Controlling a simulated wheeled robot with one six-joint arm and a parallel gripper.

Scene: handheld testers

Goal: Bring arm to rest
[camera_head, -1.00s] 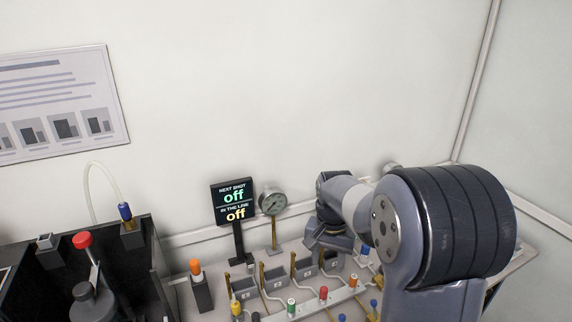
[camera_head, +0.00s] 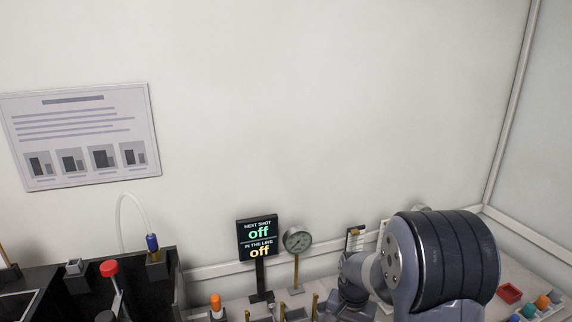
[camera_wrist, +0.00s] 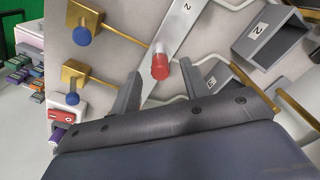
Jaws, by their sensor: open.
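My arm (camera_head: 445,262) is bent at the right of the head view, its big dark joint nearest the camera. Its far end drops behind that joint, so my gripper is hidden there. In the wrist view my gripper (camera_wrist: 160,84) is open, with its two grey fingers apart and nothing held. A red-capped valve (camera_wrist: 160,64) on a pale rail shows beyond and between the fingers; I cannot tell how far off it is.
A black bin (camera_head: 150,285) is at left. The wrist view shows blue knobs on brass brackets (camera_wrist: 90,78) and a grey holder marked 2 (camera_wrist: 268,40) close around.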

